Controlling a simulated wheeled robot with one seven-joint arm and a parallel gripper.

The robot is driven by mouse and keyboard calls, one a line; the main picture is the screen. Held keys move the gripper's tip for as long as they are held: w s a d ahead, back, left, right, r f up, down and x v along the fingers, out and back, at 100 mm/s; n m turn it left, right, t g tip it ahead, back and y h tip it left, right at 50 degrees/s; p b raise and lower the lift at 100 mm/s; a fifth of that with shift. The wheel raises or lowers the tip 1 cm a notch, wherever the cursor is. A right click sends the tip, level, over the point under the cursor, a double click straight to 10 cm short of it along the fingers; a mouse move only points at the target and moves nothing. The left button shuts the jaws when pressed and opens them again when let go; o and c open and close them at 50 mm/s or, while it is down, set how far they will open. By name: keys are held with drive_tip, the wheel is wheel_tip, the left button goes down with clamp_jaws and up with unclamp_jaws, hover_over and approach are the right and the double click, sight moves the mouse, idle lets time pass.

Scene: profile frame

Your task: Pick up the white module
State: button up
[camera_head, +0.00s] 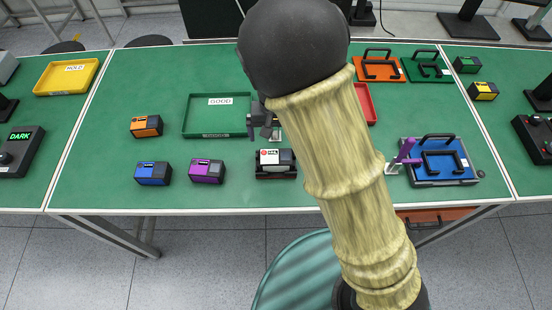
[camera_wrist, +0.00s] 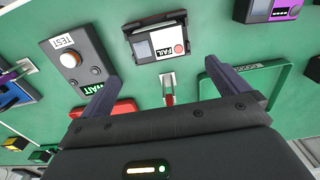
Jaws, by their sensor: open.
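The white module (camera_head: 275,158) sits upright in a dark holder (camera_head: 276,175) near the front middle of the green table. In the wrist view the white module (camera_wrist: 162,44) is at the top centre, with a red round spot and a FAIL label beside it. My gripper (camera_head: 265,125) is above the table, behind the module in the head view. The module is beyond the fingertips and not touched.
Purple (camera_head: 207,171), blue (camera_head: 153,173) and orange (camera_head: 147,126) modules stand left of the white one. A TEST box (camera_wrist: 75,62) and a small metal piece with red (camera_wrist: 168,88) are near my fingers. My arm hides part of the table.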

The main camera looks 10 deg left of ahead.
sight(276, 157)
wheel_tip(276, 157, down, 6)
drive_tip(key=shift+f+p, duration=0.25)
drive_tip(key=shift+p, duration=0.05)
drive_tip(key=shift+s+d+f+p, duration=0.1)
drive_tip(key=shift+f+p, duration=0.25)
drive_tip(key=shift+f, duration=0.95)
drive_tip(key=shift+s+d+f+p, duration=0.1)
drive_tip(key=shift+f+p, duration=0.25)
drive_tip(key=shift+f, duration=0.9)
drive_tip(key=c, duration=0.8)
drive_tip(key=shift+r, duration=0.1)
